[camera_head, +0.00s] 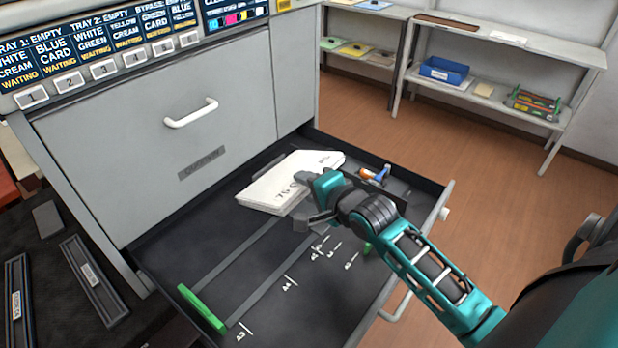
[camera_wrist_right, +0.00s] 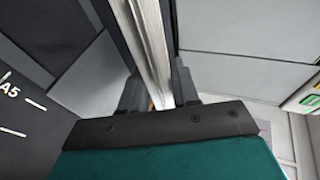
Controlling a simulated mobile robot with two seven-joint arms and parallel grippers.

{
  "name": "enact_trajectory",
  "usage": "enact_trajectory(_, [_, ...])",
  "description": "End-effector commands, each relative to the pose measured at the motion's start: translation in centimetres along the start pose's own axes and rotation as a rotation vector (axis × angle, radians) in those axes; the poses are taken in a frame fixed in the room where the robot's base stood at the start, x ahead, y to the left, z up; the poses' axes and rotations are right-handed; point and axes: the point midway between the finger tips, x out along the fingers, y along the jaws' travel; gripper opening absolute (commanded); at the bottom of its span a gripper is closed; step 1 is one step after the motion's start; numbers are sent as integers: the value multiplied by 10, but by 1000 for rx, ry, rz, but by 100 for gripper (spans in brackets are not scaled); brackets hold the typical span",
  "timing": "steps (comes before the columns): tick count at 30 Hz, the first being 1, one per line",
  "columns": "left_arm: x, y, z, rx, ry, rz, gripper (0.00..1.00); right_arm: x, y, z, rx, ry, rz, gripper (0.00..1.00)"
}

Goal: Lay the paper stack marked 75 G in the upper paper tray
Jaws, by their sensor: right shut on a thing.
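In the right wrist view the stack (camera_wrist_right: 148,40) is seen edge-on between the two fingers (camera_wrist_right: 158,88). The stack is over the back part of the open dark paper tray (camera_head: 225,262); I cannot tell whether it touches the floor. Size marks such as A3 and A4 show on the tray floor. My left gripper is not in view.
A green guide (camera_head: 202,308) stands at the tray's front left, another (camera_head: 368,248) near my right wrist. A small blue and orange item (camera_head: 375,175) lies at the tray's right back. The grey machine front (camera_head: 180,130) rises behind. Shelves with a blue bin (camera_head: 443,70) stand farther off.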

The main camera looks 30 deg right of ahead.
Motion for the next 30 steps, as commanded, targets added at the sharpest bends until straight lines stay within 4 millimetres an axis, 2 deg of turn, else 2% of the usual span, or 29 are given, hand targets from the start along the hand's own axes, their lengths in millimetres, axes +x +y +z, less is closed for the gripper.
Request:
enact_trajectory(13, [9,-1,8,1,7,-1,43,11,27,3,3,1,-11,0])
enact_trajectory(29, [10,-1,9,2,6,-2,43,13,32,3,2,1,-12,0])
enact_trajectory(30, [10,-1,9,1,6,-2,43,13,32,4,2,1,-11,34])
